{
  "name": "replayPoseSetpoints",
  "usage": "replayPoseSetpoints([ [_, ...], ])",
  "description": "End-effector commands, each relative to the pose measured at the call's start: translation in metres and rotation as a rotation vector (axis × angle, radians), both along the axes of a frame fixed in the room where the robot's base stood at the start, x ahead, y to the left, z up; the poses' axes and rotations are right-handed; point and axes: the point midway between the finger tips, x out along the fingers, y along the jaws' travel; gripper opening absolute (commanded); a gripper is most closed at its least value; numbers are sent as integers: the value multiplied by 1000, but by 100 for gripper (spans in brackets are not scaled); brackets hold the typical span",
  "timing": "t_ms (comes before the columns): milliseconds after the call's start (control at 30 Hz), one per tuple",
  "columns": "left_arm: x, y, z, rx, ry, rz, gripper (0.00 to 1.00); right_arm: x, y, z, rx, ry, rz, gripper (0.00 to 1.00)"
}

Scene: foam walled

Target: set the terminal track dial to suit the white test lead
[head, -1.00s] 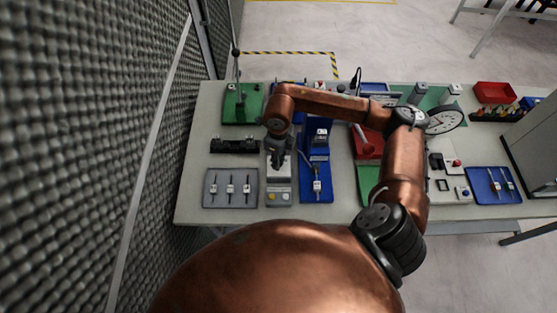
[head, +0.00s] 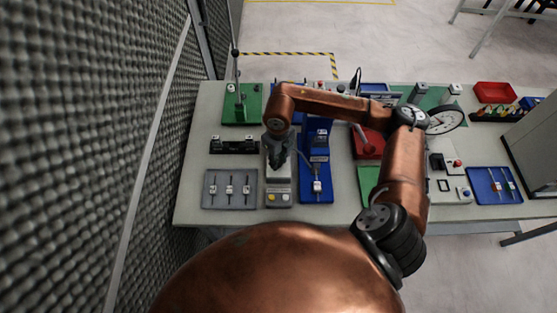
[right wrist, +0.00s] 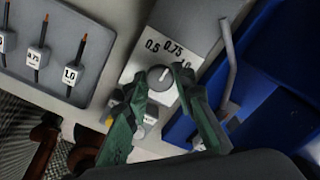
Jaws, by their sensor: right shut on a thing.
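The terminal track dial (right wrist: 160,77) is a round grey knob on a pale plate marked 0.5, 0.75 and 1.0. Its light mark points up, roughly toward 0.75; the exact setting is hard to tell. My right gripper (right wrist: 161,84) has its green fingers closed on either side of the knob. In the head view, the right gripper (head: 277,162) is over the dial's pale unit (head: 279,187), hiding the knob. A lead with a white tag (head: 317,187) is at the front of the blue stand (head: 318,155). I cannot tell whether it is the white test lead. My left gripper is not in view.
A grey tray (right wrist: 82,14) holds several dark leads, with tags including 0.75 and 1.0. The blue stand rises close beside the dial unit. A black rail (head: 234,147) lies behind the grey tray. A foam wall (head: 90,150) borders the left.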

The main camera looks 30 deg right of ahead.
Motion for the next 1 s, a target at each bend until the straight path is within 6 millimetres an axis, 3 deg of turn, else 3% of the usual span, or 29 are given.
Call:
replayPoseSetpoints([
  [67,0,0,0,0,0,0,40,1,0,1,-1,-2,0,0],
  [100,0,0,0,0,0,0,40,1,0,1,-1,-2,0,25],
  [333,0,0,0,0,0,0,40,1,0,0,-1,-1,0,41],
  [700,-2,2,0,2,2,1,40,1,0,6,-1,-2,1,41],
  [867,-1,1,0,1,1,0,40,1,0,30,-1,-5,2,41],
  [1000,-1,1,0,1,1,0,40,2,0,61,-2,-7,1,41],
])
